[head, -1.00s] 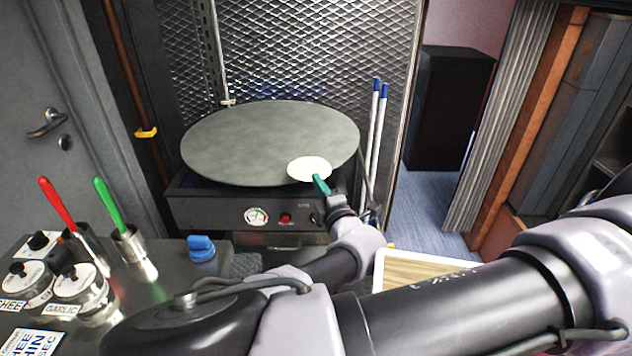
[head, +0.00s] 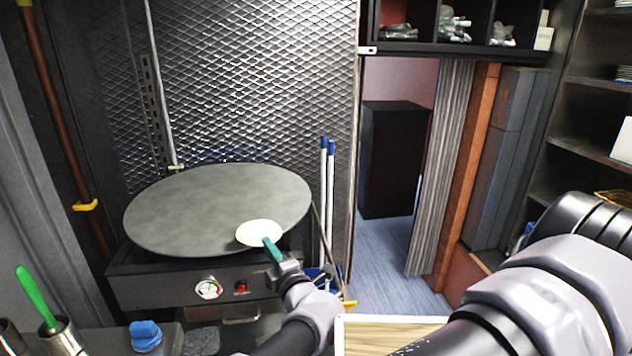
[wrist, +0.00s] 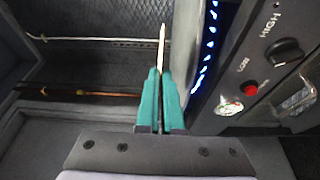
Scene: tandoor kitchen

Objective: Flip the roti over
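The roti (head: 258,232) is a pale, round, flat disc near the front right rim of the dark round griddle (head: 190,212) in the head view. My gripper (head: 270,245), with green fingers, reaches it from the front right. In the wrist view the fingers (wrist: 160,72) are shut on the roti (wrist: 162,45), which shows edge-on as a thin pale strip. There, a dark gap lies between the roti and the griddle's edge (wrist: 186,40), so the roti appears held just above the griddle, about parallel to it. The roti's underside is hidden.
The burner box (head: 160,285) with a gauge and red button sits under the griddle; blue flames show in the wrist view (wrist: 208,50). Blue-tipped poles (head: 325,190) stand right of it. A pale wooden board (head: 385,335) lies at front. A green-handled tool (head: 35,297) stands left.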

